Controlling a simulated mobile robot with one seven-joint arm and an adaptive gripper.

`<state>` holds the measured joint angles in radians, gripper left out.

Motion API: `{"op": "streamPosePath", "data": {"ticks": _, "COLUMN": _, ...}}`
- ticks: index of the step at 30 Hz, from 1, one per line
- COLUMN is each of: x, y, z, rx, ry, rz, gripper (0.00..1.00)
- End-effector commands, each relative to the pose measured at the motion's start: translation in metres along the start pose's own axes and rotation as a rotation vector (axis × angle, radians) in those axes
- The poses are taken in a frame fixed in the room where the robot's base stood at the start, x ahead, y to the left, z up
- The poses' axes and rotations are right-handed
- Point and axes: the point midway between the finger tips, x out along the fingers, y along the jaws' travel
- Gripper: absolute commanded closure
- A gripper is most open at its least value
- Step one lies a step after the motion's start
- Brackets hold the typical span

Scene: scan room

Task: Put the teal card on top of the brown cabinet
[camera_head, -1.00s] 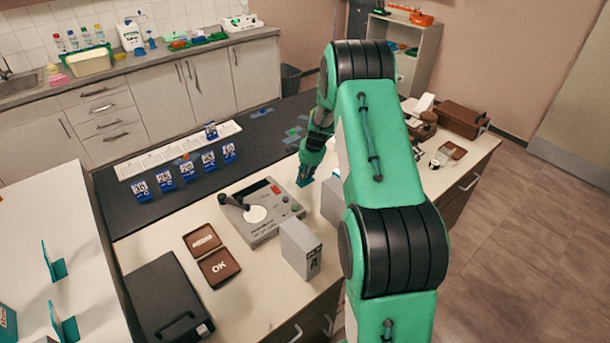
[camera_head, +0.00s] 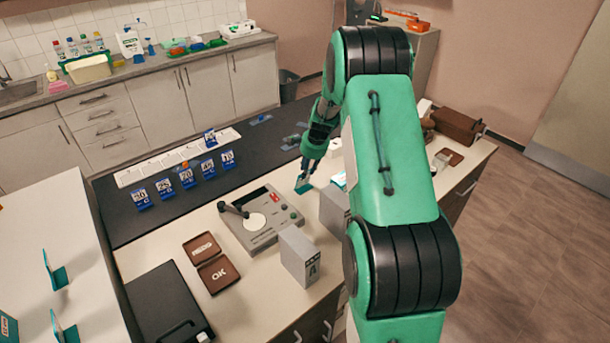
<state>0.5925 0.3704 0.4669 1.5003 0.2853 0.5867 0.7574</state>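My gripper (camera_head: 306,176) points down over the white-topped bench, right of the grey device. A small teal piece, which looks like the teal card (camera_head: 303,188), is at its fingertips. It is too small to tell whether the fingers are closed on it or whether it touches the bench. A brown box-like thing with a handle (camera_head: 457,126), which may be the brown cabinet, stands at the bench's far right end. My arm hides part of the bench between them.
A grey device (camera_head: 262,222) with a lever stands left of my gripper, and a grey box (camera_head: 299,255) in front of it. Brown trays (camera_head: 218,274) lie further left. Blue numbered stands (camera_head: 166,188) line the dark mat. A small brown item (camera_head: 449,156) lies near the brown box.

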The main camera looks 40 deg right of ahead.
Motion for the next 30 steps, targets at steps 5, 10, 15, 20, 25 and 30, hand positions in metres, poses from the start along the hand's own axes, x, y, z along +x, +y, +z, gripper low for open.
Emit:
{"op": "streamPosePath", "data": {"ticks": 5, "x": -0.025, "y": -0.001, "z": -0.001, "rx": 0.000, "ry": 0.001, "rz": -0.001, "gripper": 0.73}}
{"op": "streamPosePath", "data": {"ticks": 10, "x": -0.035, "y": -0.001, "z": 0.000, "rx": 0.000, "ry": 0.001, "rz": -0.001, "gripper": 0.73}}
{"op": "streamPosePath", "data": {"ticks": 15, "x": -0.037, "y": 0.000, "z": 0.000, "rx": 0.000, "ry": 0.000, "rz": -0.001, "gripper": 0.73}}
{"op": "streamPosePath", "data": {"ticks": 20, "x": -0.037, "y": 0.000, "z": 0.000, "rx": 0.000, "ry": 0.000, "rz": -0.001, "gripper": 0.73}}
{"op": "streamPosePath", "data": {"ticks": 25, "x": -0.037, "y": 0.000, "z": 0.000, "rx": 0.000, "ry": 0.000, "rz": -0.001, "gripper": 0.73}}
{"op": "streamPosePath", "data": {"ticks": 30, "x": -0.037, "y": -0.001, "z": 0.000, "rx": -0.001, "ry": 0.000, "rz": -0.001, "gripper": 0.73}}
